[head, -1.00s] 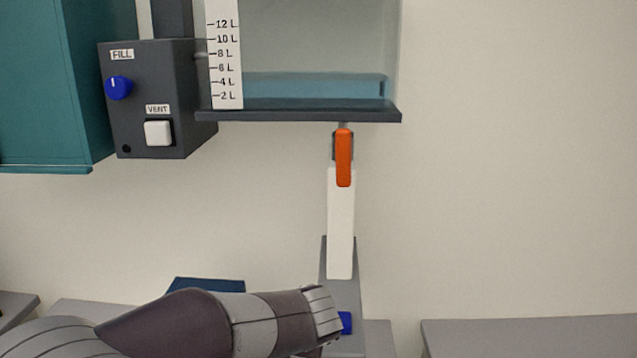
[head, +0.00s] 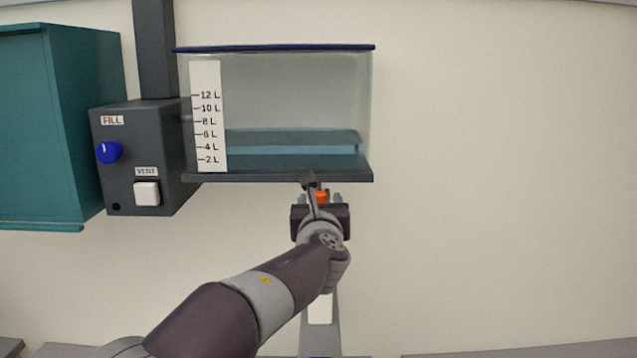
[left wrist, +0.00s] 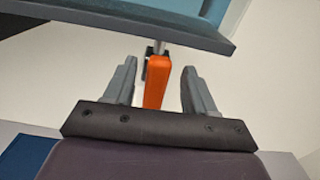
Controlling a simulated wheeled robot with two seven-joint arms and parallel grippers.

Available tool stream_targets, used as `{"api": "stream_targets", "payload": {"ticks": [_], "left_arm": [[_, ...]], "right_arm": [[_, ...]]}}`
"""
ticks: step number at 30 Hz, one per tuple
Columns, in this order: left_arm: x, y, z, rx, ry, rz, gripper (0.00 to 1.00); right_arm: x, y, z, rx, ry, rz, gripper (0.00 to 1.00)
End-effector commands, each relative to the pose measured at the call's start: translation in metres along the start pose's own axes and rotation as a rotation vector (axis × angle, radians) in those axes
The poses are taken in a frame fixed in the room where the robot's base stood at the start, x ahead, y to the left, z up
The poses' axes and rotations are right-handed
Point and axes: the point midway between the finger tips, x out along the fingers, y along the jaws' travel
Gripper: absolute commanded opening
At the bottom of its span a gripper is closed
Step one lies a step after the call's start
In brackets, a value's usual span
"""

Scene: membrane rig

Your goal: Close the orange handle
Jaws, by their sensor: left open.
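The orange handle (head: 321,197) sits just under the clear water tank's dark base, mostly hidden behind my left gripper in the head view. In the left wrist view the orange handle (left wrist: 157,82) hangs down from a thin metal pipe under the base. My left gripper (head: 320,198) is raised to it and open. In the left wrist view its two grey fingers (left wrist: 158,82) stand on either side of the handle, with a visible gap on each side. My right gripper is not in view.
The tank (head: 290,110) holds shallow blue water, with a litre scale (head: 208,118) at its left. A dark control box (head: 140,160) carries a blue FILL knob (head: 109,152) and a white VENT button (head: 146,193). A teal cabinet (head: 60,120) is at far left. The wall at right is clear.

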Motion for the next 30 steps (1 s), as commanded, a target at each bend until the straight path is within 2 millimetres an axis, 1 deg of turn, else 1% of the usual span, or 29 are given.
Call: {"api": "stream_targets", "payload": {"ticks": [1,3,6,10,16,17,18,20,21,22,26,30], "left_arm": [[0.009,0.001,0.005,0.000,0.002,0.002,0.55],[0.019,0.000,0.004,0.000,0.002,0.001,0.55],[0.028,0.000,0.002,-0.002,0.001,0.001,0.55],[0.033,0.001,0.000,-0.002,0.000,0.001,0.55],[0.033,0.001,-0.001,-0.002,0.001,0.001,0.55],[0.033,0.001,-0.001,-0.002,0.001,0.001,0.52],[0.033,0.001,-0.001,-0.003,0.001,0.001,0.39],[0.033,0.001,-0.001,-0.003,0.001,0.001,0.20],[0.033,0.001,-0.001,-0.003,0.001,0.001,0.07],[0.033,0.001,-0.001,-0.003,0.001,0.001,0.04],[0.033,0.001,-0.001,-0.005,0.001,0.001,0.04],[0.033,0.002,-0.003,-0.025,0.001,0.001,0.04]], "right_arm": [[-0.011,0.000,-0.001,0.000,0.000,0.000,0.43],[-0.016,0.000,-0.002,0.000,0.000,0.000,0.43],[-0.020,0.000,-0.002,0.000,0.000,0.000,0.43],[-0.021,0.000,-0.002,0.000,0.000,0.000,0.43],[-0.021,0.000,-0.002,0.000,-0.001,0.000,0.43],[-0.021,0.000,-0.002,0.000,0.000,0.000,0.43],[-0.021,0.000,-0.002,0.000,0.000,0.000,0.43],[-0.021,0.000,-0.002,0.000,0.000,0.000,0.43],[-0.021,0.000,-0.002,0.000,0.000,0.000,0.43],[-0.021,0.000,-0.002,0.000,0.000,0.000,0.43],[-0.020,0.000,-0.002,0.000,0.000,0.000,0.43],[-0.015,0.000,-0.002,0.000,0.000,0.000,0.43]]}}
